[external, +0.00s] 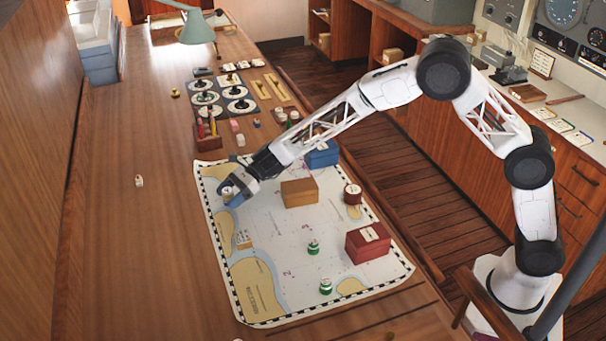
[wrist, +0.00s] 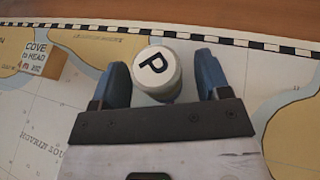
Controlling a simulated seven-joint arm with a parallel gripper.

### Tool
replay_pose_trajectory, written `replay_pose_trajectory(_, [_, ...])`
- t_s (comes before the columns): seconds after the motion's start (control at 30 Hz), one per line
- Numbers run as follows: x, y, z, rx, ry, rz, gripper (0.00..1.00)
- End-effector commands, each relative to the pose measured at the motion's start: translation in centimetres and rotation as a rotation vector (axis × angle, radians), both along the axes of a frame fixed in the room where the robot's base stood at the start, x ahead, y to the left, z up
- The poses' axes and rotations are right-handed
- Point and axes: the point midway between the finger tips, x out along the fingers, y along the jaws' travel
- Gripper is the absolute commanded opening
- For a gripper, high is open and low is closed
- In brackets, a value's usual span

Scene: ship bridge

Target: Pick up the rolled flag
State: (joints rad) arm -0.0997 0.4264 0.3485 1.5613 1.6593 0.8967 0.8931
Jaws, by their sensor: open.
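A short white cylinder marked with a black P, which looks like the rolled flag (wrist: 152,82), stands on the chart (external: 275,225). My gripper (wrist: 162,62) is open, with one blue finger to the left of the cylinder and one to its right. Small gaps show between the fingers and the cylinder, so it is not clasped. In the external view my gripper (external: 230,197) is low over the chart's left edge and mostly hides the cylinder.
A lettered wooden block (wrist: 40,62) is left of my gripper in the wrist view. A brown box (external: 300,193), blue box (external: 323,155), red box (external: 367,244) and green-and-white rolls (external: 325,287) stand on the chart. The table's left side is mostly clear.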

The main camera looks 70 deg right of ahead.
Motion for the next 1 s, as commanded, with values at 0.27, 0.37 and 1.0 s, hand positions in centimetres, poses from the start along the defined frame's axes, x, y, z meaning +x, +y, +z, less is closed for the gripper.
replay_pose_trajectory(0.27, [0.2,0.36,-0.2,0.0,0.0,0.0,0.7])
replay_pose_trajectory(0.37, [0.19,0.36,-0.2,0.0,0.0,0.0,0.7])
replay_pose_trajectory(1.0, [0.19,0.33,-0.17,0.0,0.0,0.0,0.17])
